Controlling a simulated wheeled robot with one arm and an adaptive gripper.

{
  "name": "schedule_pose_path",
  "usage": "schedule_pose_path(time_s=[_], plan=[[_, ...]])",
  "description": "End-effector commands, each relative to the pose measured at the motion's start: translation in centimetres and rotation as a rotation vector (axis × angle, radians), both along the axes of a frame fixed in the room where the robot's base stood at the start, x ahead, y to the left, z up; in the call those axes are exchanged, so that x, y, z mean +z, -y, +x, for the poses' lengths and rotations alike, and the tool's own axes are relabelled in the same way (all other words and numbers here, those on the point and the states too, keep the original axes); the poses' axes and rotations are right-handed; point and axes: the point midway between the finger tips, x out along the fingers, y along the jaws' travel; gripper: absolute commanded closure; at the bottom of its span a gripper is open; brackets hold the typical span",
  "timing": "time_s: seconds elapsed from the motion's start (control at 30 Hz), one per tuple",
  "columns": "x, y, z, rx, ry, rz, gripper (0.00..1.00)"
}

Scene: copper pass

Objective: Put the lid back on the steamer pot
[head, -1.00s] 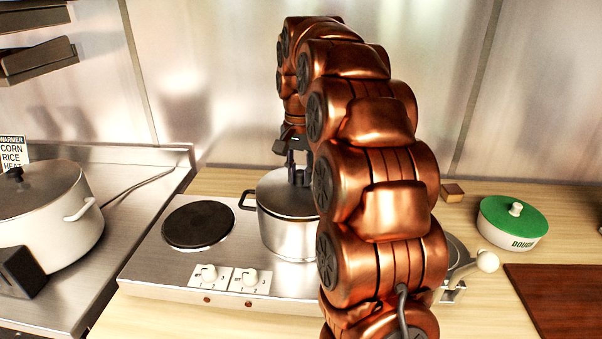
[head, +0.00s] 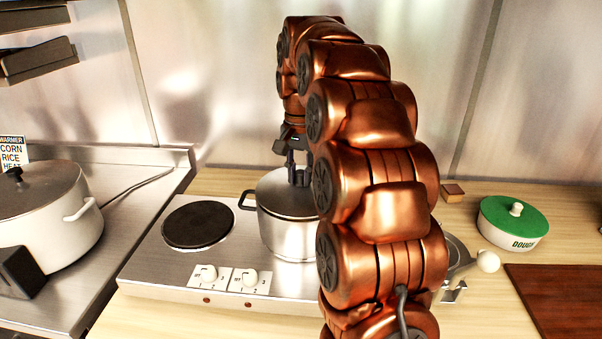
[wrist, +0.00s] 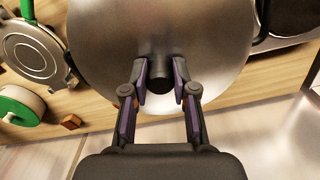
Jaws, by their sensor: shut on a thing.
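The steel steamer pot (head: 285,232) stands on the right part of the hot plate, partly hidden by my arm. Its steel lid (head: 272,192) lies over the pot's top and looks level; I cannot tell whether it is fully seated. In the wrist view the lid (wrist: 120,60) fills the middle, with a dark knob (wrist: 159,72) at its centre. My gripper (wrist: 159,80) is shut on this knob, one finger on each side. In the head view my gripper (head: 298,178) reaches straight down onto the lid.
The double hot plate (head: 150,268) has a bare dark burner (head: 199,225) at left. A large white pot (head: 70,235) stands at far left. A green-lidded dough pot (head: 512,235), a small wooden block (head: 453,192) and a brown board (head: 565,295) are at right.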

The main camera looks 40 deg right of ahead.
Motion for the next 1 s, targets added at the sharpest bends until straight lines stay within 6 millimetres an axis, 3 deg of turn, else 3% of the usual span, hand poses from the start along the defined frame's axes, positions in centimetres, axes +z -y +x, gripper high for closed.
schedule_pose_path(time_s=[0.1,0.13,0.4,0.6,0.87,1.0], plan=[[0.01,0.0,0.0,0.0,0.0,0.0,1.0],[0.01,0.0,0.0,0.0,0.0,0.0,0.71],[0.0,0.0,0.0,0.0,0.0,0.0,0.44],[0.0,0.0,0.0,0.0,0.0,0.0,0.44],[-0.01,0.0,0.0,0.0,0.0,0.0,0.19],[-0.01,0.0,0.0,0.0,0.0,0.0,0.19]])
